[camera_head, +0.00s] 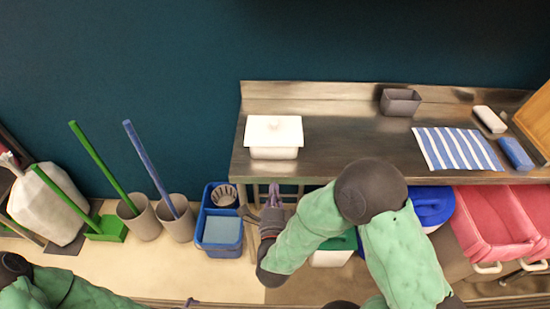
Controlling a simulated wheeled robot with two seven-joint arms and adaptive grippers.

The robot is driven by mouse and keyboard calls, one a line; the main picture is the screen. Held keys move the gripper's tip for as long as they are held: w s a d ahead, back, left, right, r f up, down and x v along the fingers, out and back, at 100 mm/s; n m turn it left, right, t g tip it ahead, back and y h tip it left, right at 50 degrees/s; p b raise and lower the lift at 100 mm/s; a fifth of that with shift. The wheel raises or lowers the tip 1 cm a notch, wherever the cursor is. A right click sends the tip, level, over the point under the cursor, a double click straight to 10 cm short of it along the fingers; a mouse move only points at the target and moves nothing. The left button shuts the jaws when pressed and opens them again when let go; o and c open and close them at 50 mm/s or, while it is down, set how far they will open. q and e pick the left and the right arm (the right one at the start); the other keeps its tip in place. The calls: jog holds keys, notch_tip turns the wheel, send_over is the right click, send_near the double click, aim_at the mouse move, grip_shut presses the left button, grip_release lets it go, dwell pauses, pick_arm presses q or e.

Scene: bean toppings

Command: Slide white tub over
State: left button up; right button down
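A white tub (274,153) with a white lid stands upright on the left end of the steel counter (345,133). My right gripper (273,192) is at the counter's front edge, just below the tub in the picture. It appears apart from the tub and I see nothing held in it. Its fingers are small and dark, and whether they are open or shut is unclear. My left arm comes in at the bottom left. Only a small tip, perhaps of my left gripper (190,302), shows at the bottom edge.
The counter right of the tub is bare up to a grey bin (400,101), a striped cloth (457,149), a white block (489,119) and a blue block (515,153). A blue mop bucket (220,232) stands on the floor at left. Red tubs (490,225) sit below the counter.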

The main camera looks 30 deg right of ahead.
aim_at(275, 149)
pick_arm(q)
notch_tip(275, 149, down, 4)
jog(key=b, duration=0.3)
jog(key=shift+r, duration=0.25)
pick_arm(e)
jog(key=x, duration=1.4)
jog(key=shift+s+d+r, duration=0.1)
jog(key=shift+r, duration=0.05)
pick_arm(q)
jog(key=shift+w, duration=0.1)
